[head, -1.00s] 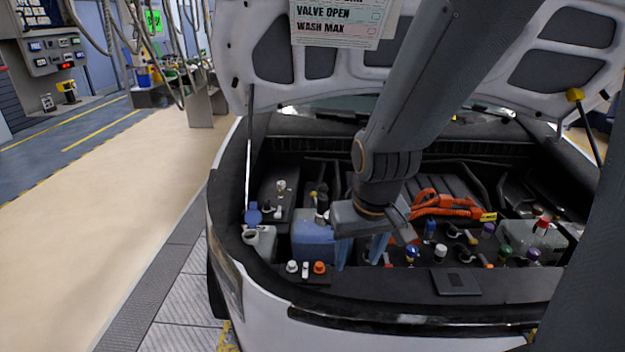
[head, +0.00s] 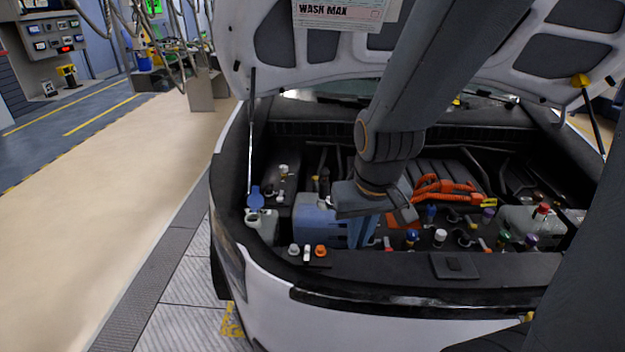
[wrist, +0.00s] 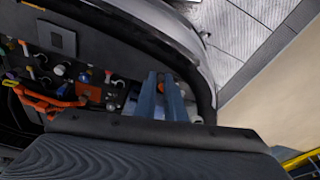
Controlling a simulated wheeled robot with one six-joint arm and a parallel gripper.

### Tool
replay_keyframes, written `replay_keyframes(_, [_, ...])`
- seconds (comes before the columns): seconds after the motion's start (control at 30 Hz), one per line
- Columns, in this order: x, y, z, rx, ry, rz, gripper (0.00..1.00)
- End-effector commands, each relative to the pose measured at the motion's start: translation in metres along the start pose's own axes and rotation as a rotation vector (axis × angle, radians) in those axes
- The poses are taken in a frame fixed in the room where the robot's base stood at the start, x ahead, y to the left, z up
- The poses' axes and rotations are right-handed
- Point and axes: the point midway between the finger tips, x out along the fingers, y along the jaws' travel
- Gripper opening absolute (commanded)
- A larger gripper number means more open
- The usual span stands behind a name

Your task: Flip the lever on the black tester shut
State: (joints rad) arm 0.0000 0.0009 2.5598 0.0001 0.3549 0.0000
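I cannot pick out the black tester or its lever for certain in either view. My gripper (head: 362,236) has blue fingers pointing down over the front of the open engine bay. They are close together, with nothing visible held between them. The wrist view shows the same fingers (wrist: 164,84) side by side above the bay's front edge. In the head view my gripper is just right of the blue-tinted reservoir (head: 315,222) and hides part of the bay behind it.
A small tank with a raised blue cap (head: 256,197) stands at the bay's left. Orange cables (head: 445,190) and several colored caps lie to the right. A flat black plate (head: 455,265) is on the front panel. The raised hood (head: 270,40) is above; floor at left is clear.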

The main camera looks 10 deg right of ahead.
Motion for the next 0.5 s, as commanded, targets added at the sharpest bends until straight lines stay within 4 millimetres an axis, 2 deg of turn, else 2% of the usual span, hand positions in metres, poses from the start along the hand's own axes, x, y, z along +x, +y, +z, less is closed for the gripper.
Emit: replay_keyframes(0.5, [0.116,-0.001,0.017,0.001,-0.088,-0.001,0.0])
